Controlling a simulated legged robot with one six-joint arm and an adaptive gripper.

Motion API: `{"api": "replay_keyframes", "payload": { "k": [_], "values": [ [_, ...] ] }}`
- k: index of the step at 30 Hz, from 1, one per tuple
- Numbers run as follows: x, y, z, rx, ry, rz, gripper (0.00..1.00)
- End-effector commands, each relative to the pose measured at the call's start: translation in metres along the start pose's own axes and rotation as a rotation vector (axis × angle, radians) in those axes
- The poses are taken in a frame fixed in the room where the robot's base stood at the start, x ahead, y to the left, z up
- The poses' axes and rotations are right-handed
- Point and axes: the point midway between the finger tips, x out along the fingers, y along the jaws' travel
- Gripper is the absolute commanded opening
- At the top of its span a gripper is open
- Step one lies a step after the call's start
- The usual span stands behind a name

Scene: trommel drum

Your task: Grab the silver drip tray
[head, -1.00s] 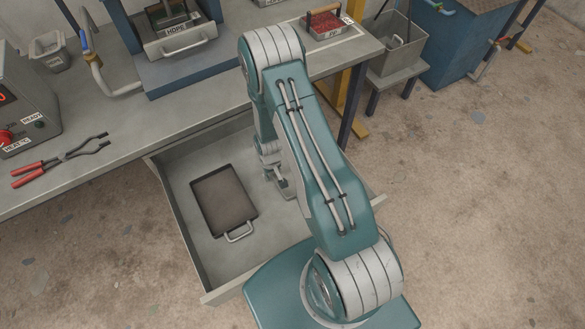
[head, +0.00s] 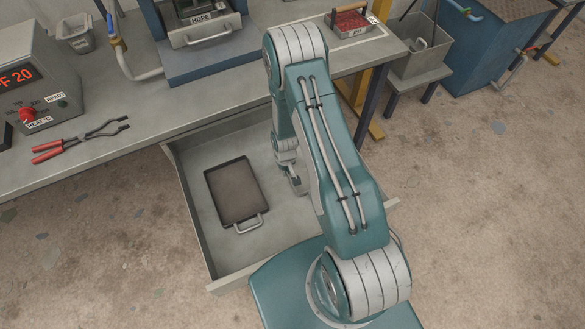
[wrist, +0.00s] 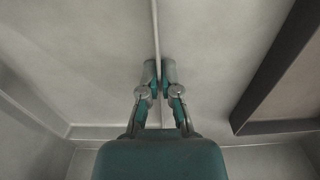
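The drip tray (head: 233,192) lies flat in the open drawer (head: 196,228). It is a dark, shallow rectangle with a thin rim and a silver loop handle (head: 248,223) at its near end. My gripper (head: 297,187) is inside the drawer to the right of the tray, apart from it; my arm partly hides it. In the wrist view, the fingers of my gripper (wrist: 158,74) are close together, with a pale line passing between them. I cannot tell whether that line is a held edge or a seam behind. The tray's dark edge (wrist: 268,92) is at the right there.
Long red-handled tongs (head: 80,140) lie on the bench at left beside a control box (head: 40,75). A press with an HDPE label (head: 201,38) stands at the back. A box of red pellets (head: 350,22) is at the bench's right end. Drawer walls surround the tray.

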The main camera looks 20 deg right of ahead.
Motion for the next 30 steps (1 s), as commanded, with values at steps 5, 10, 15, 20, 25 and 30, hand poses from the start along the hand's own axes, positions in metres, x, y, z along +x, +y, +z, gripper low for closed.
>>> {"api": "replay_keyframes", "payload": {
  "k": [5,10,15,20,25,30],
  "values": [
    [-0.017,0.0,-0.001,0.0,0.003,0.0,0.0],
    [-0.046,-0.001,0.013,0.0,0.0,0.0,0.0],
    [-0.08,-0.002,0.041,0.001,0.003,0.001,0.0],
    [-0.102,-0.004,0.079,0.001,-0.001,0.0,0.0],
    [-0.116,-0.006,0.112,0.0,-0.001,0.0,0.0],
    [-0.125,-0.008,0.132,0.0,0.0,0.0,0.0]
  ]
}}
